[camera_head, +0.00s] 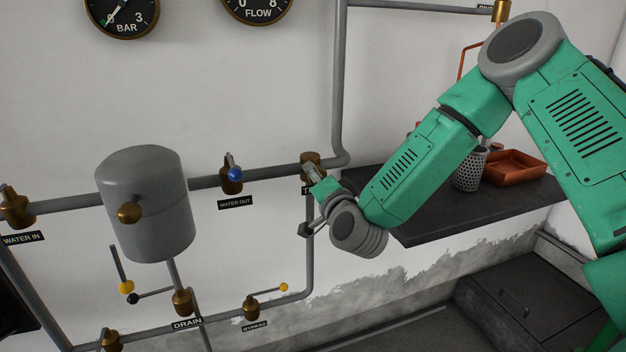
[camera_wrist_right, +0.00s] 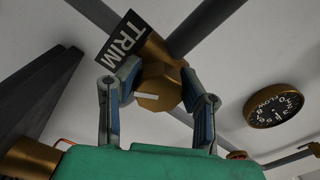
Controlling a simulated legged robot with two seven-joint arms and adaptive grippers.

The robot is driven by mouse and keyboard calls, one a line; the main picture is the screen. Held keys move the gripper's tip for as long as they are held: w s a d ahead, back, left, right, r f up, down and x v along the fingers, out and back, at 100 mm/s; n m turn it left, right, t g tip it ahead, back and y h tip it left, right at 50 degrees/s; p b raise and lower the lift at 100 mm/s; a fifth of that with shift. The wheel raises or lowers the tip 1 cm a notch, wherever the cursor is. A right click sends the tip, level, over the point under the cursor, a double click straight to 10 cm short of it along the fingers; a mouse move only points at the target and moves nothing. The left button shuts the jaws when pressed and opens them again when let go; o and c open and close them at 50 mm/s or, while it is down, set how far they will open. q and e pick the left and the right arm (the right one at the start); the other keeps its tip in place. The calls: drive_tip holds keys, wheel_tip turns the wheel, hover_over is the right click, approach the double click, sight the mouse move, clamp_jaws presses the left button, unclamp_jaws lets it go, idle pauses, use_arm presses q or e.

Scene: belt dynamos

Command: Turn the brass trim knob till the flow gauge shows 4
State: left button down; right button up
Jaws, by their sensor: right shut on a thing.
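The brass trim knob (camera_wrist_right: 160,80) has flat sides and a pale pointer mark. It sits at the pipe beside a black TRIM label (camera_wrist_right: 127,40) in the right wrist view. My right gripper (camera_wrist_right: 158,92) is shut on it, one finger on each side. In the head view the trim valve's brass (camera_head: 310,158) shows at the pipe corner, partly hidden by my right gripper (camera_head: 314,177). The flow gauge (camera_head: 257,10) is cut off by the top edge there. It shows whole but tilted and small in the wrist view (camera_wrist_right: 274,106); I cannot read its needle surely. My left gripper is not in view.
A grey tank (camera_head: 150,215) stands left on the pipework. The blue-handled WATER OUT valve (camera_head: 231,174) is left of the trim valve. A dark shelf (camera_head: 430,225) under my right arm bears a perforated cup (camera_head: 469,170) and an orange tray (camera_head: 515,168).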

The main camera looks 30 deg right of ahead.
drive_tip(key=shift+d, duration=0.2)
drive_tip(key=o, duration=1)
drive_tip(key=shift+o, duration=0.9)
drive_tip(key=shift+s+d+r, duration=0.1)
drive_tip(key=shift+s+d, duration=0.05)
drive_tip(key=shift+s, duration=0.05)
drive_tip(key=v, duration=1.2)
drive_tip(key=shift+w, duration=0.1)
